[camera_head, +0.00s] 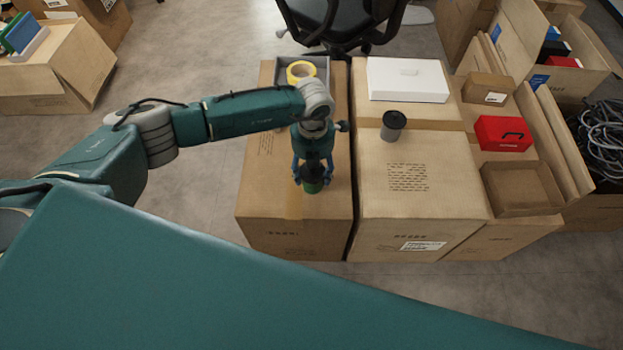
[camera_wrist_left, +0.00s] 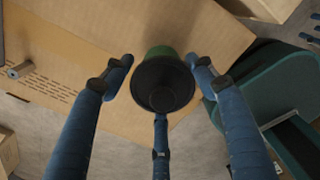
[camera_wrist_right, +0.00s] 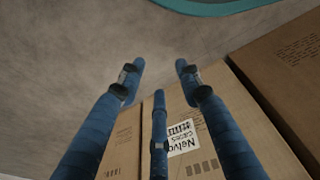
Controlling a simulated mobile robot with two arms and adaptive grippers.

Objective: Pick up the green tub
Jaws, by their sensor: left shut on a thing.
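The green tub (camera_head: 313,187) is small, with a black lid (camera_wrist_left: 163,84). It is at the front half of the left carton's top. My left gripper (camera_head: 312,179) comes down over it from above, with its blue fingers around the tub. In the left wrist view the lid faces the camera and a strip of green side shows above it. I cannot tell whether the tub touches the carton. My right gripper (camera_wrist_right: 159,75) shows only in its own wrist view, with fingers apart and nothing between them.
The left carton (camera_head: 258,205) also carries a grey box (camera_head: 318,68) with yellow tape (camera_head: 300,72). The neighbouring carton (camera_head: 445,175) holds a dark grey canister (camera_head: 392,126) and a white box (camera_head: 407,80). A red case (camera_head: 503,133) lies farther right. A chair (camera_head: 340,20) stands behind.

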